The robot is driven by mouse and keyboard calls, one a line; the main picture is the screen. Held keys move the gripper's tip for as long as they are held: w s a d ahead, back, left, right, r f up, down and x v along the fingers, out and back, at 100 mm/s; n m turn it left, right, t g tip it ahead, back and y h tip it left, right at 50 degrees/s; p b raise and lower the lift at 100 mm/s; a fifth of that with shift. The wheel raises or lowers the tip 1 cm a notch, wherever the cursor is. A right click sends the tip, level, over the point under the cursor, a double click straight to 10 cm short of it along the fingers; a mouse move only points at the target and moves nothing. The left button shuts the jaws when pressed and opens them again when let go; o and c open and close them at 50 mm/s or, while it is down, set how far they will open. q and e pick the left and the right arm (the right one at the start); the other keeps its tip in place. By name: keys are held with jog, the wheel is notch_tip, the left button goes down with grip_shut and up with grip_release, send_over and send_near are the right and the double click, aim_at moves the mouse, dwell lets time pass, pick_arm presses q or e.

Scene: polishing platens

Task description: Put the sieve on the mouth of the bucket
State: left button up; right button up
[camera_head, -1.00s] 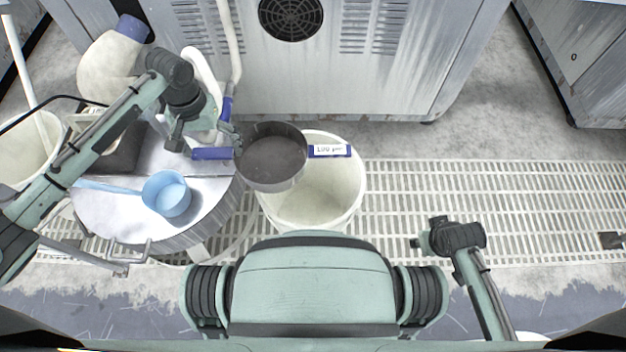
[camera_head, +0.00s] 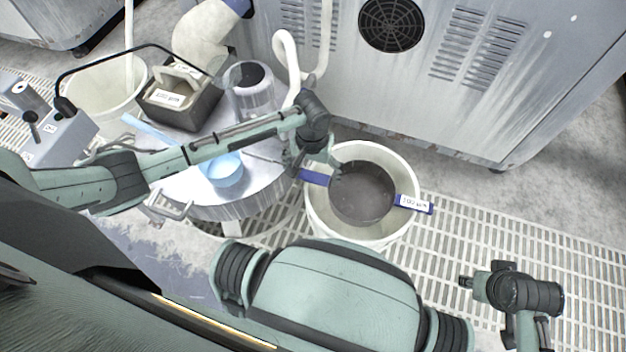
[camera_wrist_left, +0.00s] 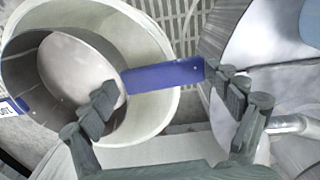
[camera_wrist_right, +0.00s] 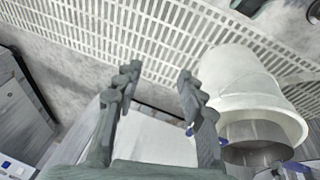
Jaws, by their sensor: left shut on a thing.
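The sieve (camera_head: 362,193) is a dark round pan with two blue handles, one carrying a white label. It lies over the mouth of the white bucket (camera_head: 320,216), inside the rim outline, with its handles reaching across the rim. I cannot tell whether it touches the rim. My left gripper (camera_head: 314,168) is shut on the sieve's left handle (camera_wrist_left: 165,75). The right wrist view shows the sieve (camera_wrist_right: 255,132) at the mouth of the bucket (camera_wrist_right: 240,75). My right gripper (camera_head: 468,282) is open and empty, to the right of the bucket; its spread fingers (camera_wrist_right: 160,82) show in its wrist view.
A round white-topped table (camera_head: 265,185) left of the bucket bears a blue scoop (camera_head: 224,170), a dark box (camera_head: 180,105) and a clear container (camera_head: 250,88). A grey machine cabinet (camera_head: 440,110) stands behind. Another white bucket (camera_head: 100,92) is far left. Grated floor at right is clear.

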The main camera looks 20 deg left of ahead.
pick_arm(q)
jog(key=shift+d+f, duration=0.1)
jog(key=shift+f, duration=0.1)
notch_tip(320, 180, down, 4)
jog(key=shift+r+b, duration=0.15)
jog(key=shift+b, duration=0.3)
jog(key=o, duration=1.4)
jog(key=shift+c, duration=0.2)
pick_arm(e)
jog(key=shift+v, duration=1.05)
pick_arm(q)
jog(key=shift+r, duration=0.1)
pick_arm(e)
jog(key=shift+w+d, duration=0.1)
jog(key=shift+d, duration=0.1)
pick_arm(q)
jog(key=shift+r, duration=0.3)
notch_tip(320, 180, up, 11)
jog(key=shift+r+p, duration=0.15)
jog(key=shift+p, duration=1.05)
pick_arm(e)
notch_tip(320, 180, down, 5)
jog(key=shift+w+a+f, duration=0.1)
jog(key=shift+w+f, duration=0.05)
jog(key=shift+w, duration=0.05)
